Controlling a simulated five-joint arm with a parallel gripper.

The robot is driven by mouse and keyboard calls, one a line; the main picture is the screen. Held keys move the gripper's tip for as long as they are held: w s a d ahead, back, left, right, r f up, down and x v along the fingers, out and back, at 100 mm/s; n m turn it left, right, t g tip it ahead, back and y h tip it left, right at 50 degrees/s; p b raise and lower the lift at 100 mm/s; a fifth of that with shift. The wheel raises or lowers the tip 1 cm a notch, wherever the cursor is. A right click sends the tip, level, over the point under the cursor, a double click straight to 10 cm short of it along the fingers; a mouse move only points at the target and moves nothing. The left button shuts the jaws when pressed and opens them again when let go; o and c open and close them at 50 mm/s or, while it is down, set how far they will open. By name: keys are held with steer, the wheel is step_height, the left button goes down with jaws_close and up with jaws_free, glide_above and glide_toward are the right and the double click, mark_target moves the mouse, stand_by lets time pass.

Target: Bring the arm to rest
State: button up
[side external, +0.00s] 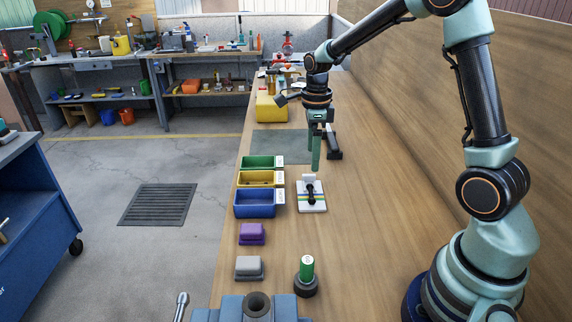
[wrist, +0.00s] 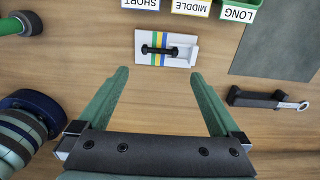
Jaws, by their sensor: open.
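My gripper (side external: 316,150) hangs with its green fingers pointing down above the wooden bench. In the wrist view my gripper (wrist: 160,73) has its two fingers wide apart with nothing between them. A white plate (side external: 318,206) with coloured stripes and a black bolt-shaped piece (side external: 311,189) on it lies nearer the camera than my gripper. In the wrist view the plate (wrist: 143,37) and the black piece (wrist: 160,50) lie beyond the fingertips, apart from them.
Green (side external: 262,162), yellow (side external: 254,180) and blue (side external: 254,205) bins line the bench's left edge. A black holder (wrist: 252,98) with a wrench lies right of my fingers. A green cylinder (side external: 307,267) stands in a dark base. The right side of the bench is clear.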

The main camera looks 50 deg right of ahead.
steer(key=s+a+r+n+t, duration=0.2)
steer(key=s+a+r+n, duration=0.3)
steer(key=n, duration=0.8)
steer(key=s+a+r+n+t, duration=0.3)
steer(key=s+r+n, duration=0.4)
steer(key=n, duration=0.7)
steer(key=shift+s+a+r+t, duration=0.15)
steer(key=shift+s+a+t, duration=0.15)
steer(key=shift+s+a, duration=0.45)
steer(key=shift+w+a, duration=0.15)
steer(key=shift+w, duration=0.05)
